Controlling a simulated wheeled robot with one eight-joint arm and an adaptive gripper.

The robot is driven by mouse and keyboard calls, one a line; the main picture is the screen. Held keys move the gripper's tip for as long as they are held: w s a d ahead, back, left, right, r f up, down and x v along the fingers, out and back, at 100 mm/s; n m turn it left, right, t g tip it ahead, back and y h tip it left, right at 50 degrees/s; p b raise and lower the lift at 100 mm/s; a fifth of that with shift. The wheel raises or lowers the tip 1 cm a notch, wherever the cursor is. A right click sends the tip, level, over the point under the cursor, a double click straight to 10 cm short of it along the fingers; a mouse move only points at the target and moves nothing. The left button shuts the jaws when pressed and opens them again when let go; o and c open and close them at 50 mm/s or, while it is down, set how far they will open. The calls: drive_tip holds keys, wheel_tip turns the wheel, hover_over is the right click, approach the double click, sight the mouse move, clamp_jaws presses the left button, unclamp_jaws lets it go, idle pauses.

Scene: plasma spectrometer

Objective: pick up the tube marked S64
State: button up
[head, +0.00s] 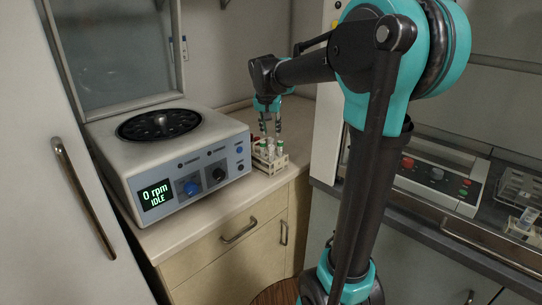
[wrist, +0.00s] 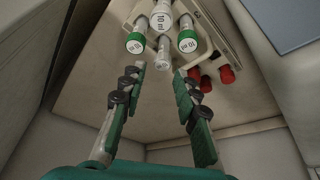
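A small pale rack (head: 270,168) with several capped tubes stands on the counter, right of the centrifuge. Some carry small lettering, but I cannot read S64 on any. My gripper (wrist: 160,69) is open and empty, its two fingers apart. In the head view my gripper (head: 268,128) points down just above the rack.
The centrifuge (head: 175,165) stands close on the left, its display reading 0 rpm IDLE, its round rotor exposed. A wall and panel rise behind the counter (head: 238,192). At the right are a device with red and green buttons (head: 436,180) and another rack (head: 520,190).

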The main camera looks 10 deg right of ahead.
sight(271, 138)
drive_tip(key=shift+x, duration=2.75)
drive_tip(key=shift+a, duration=0.15)
clamp_jaws()
